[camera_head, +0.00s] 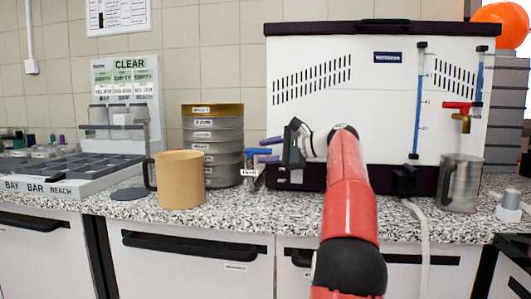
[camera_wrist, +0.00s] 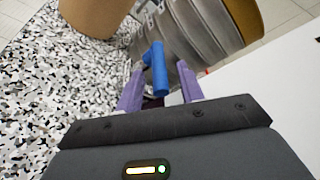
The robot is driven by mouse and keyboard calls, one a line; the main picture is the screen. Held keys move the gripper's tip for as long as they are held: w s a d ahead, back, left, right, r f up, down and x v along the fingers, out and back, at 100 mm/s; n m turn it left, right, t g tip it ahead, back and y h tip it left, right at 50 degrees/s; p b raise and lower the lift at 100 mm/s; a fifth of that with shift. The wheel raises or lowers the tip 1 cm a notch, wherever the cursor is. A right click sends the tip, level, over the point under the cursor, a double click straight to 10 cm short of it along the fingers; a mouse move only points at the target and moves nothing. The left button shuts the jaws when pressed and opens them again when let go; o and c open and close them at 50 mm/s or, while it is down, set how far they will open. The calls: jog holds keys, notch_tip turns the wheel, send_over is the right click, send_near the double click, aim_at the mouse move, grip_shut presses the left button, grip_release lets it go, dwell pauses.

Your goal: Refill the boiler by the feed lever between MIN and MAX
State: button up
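The boiler (camera_head: 385,100) is a white cabinet with a dark purple top and base, standing on the speckled counter. A vertical sight tube (camera_head: 418,105) with a blue column and small marks is on its front right; its marks are too small to read. A blue lever handle (camera_head: 258,151), likely the feed lever, is at the boiler's lower left. My gripper (camera_head: 262,150) has purple fingers and points left along the boiler's front. In the wrist view, the blue handle (camera_wrist: 157,68) lies between the parted fingers (camera_wrist: 159,88), with gaps at both sides. The lever's base is hidden.
A stack of sieves (camera_head: 213,150) stands close left of my gripper. A tan mug (camera_head: 180,180) is in front of it. A metal jug (camera_head: 460,182) stands below a red-handled tap (camera_head: 460,112) at right. A grey divided tray (camera_head: 85,170) is far left.

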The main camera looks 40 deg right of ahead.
jog(key=v, duration=0.7)
dwell(0.4)
